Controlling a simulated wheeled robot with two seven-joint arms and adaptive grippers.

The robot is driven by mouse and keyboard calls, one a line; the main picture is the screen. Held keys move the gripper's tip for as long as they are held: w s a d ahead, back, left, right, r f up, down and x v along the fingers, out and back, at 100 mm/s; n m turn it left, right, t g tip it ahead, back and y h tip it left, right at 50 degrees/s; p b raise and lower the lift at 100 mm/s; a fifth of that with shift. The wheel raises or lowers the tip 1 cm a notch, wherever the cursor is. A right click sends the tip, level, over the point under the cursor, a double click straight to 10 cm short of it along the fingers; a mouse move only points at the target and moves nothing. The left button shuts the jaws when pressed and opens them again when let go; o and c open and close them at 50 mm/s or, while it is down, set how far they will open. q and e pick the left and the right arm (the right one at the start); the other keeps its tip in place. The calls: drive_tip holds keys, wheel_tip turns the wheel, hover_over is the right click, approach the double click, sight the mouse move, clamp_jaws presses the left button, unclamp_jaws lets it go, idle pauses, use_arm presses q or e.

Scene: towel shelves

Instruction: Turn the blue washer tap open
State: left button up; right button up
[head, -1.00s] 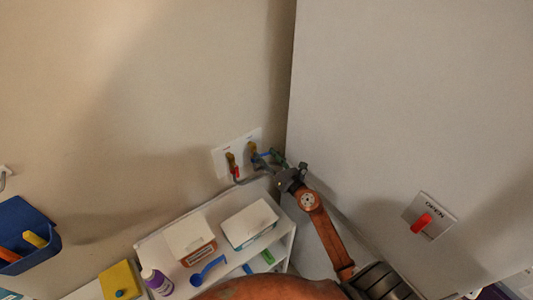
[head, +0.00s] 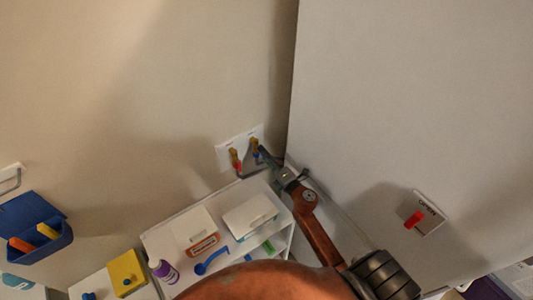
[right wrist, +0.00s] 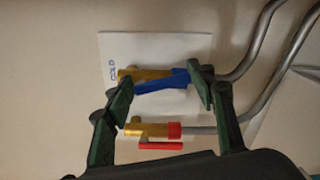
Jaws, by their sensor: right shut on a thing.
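The blue washer tap (head: 256,155) is a brass valve with a blue lever on a white wall plate, and it also shows in the right wrist view (right wrist: 162,82), beside the word COLD. Its lever lies nearly along the brass body, slightly tilted. My right gripper (head: 268,162) is at this tap. In the right wrist view, its green fingers (right wrist: 164,90) are at the two ends of the blue lever, shut on it. In the head view the fingers partly hide the lever. My left gripper is not in view.
A red-handled tap (head: 236,162) sits beside the blue one. Grey hoses (right wrist: 252,45) run from the taps. A white shelf (head: 190,214) with boxes and a purple bottle (head: 163,271) stands below. A large pale panel (head: 410,100) is close on the right, with a red OPEN switch (head: 414,219).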

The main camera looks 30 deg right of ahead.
drive_tip(key=shift+a+f+m+p, duration=0.15)
drive_tip(key=shift+m+p, duration=0.1)
drive_tip(key=shift+m, duration=0.55)
drive_tip(key=shift+a+f+m+p, duration=0.15)
drive_tip(key=shift+m+p, duration=0.1)
drive_tip(key=shift+m, duration=0.55)
drive_tip(key=o, duration=1.1)
drive_tip(key=shift+o, duration=0.2)
drive_tip(key=s, duration=1.2)
drive_tip(key=shift+d+r, duration=0.15)
drive_tip(key=shift+d, duration=0.25)
